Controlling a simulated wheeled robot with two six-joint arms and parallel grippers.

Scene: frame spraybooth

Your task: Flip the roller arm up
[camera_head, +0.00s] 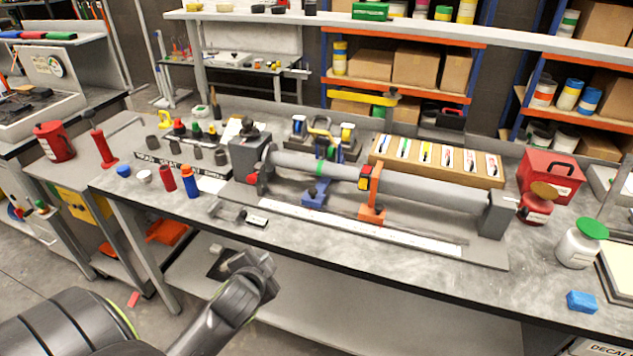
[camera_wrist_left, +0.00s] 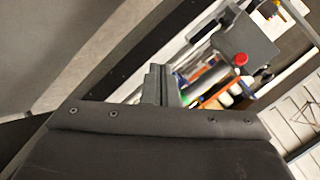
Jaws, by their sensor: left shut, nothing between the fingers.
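A grey tube (camera_head: 410,188) lies along a fixture on the workbench, between a dark grey end block (camera_head: 250,155) at left and a grey block (camera_head: 495,214) at right. A red and yellow piece (camera_head: 364,178) sits at the tube above the orange support. I cannot tell which part is the roller arm. My left gripper (camera_head: 262,264) is shut and empty in front of the bench's front edge, apart from the fixture. Its fingers show in the left wrist view (camera_wrist_left: 158,86). My right gripper is out of view.
Red and blue bottles (camera_head: 190,181) stand left of the fixture. A white strip (camera_head: 360,228) lies along its front. A red toolbox (camera_head: 548,176), a white jar with green lid (camera_head: 581,244) and a blue block (camera_head: 581,301) are at right. The bench's front right stretch is mostly clear.

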